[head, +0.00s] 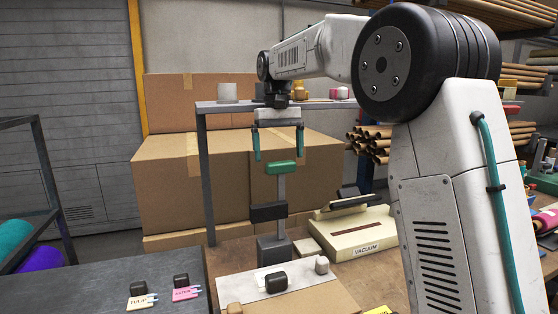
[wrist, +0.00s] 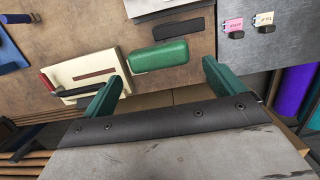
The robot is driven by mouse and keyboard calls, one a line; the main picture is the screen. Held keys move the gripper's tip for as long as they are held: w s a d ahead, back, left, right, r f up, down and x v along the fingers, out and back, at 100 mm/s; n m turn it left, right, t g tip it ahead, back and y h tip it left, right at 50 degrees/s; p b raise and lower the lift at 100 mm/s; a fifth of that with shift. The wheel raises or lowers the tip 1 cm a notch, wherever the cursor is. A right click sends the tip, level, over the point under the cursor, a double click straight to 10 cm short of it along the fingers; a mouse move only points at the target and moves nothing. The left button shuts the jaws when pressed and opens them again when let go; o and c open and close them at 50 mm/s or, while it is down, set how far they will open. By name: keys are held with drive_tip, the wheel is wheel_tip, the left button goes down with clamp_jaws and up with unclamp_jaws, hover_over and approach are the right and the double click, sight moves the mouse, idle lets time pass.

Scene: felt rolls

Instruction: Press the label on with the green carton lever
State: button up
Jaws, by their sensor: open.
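The green lever handle (head: 284,168) tops an upright grey post on a dark press (head: 273,248). My gripper (head: 278,157) is open above the handle, with its two teal fingers spread and pointing down. In the wrist view the green handle (wrist: 158,56) shows between and beyond the fingertips of my gripper (wrist: 162,75), apart from both. A cream label marked TULIP (head: 142,302) and a pink label (head: 186,293) lie on a dark mat, each by a small black block. A light plate (head: 245,288) with a black block lies in front of the press.
A cream vacuum machine (head: 355,232) stands right of the press. Large cardboard boxes (head: 170,185) and a grey shelf frame (head: 205,180) stand behind. A brown card (head: 310,303) lies at the front of the table. A rack with teal and purple rolls (head: 38,258) stands at left.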

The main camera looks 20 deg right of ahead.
drive_tip(key=r, duration=0.4)
drive_tip(key=shift+w+r, duration=0.2)
drive_tip(key=shift+w, duration=0.15)
drive_tip(key=s+f+t, duration=0.2)
drive_tip(key=s, duration=1.9)
drive_tip(key=s+f+t, duration=0.1)
drive_tip(key=s+f, duration=1.4)
drive_tip(key=s, duration=0.4)
drive_tip(key=shift+a+f, duration=0.35)
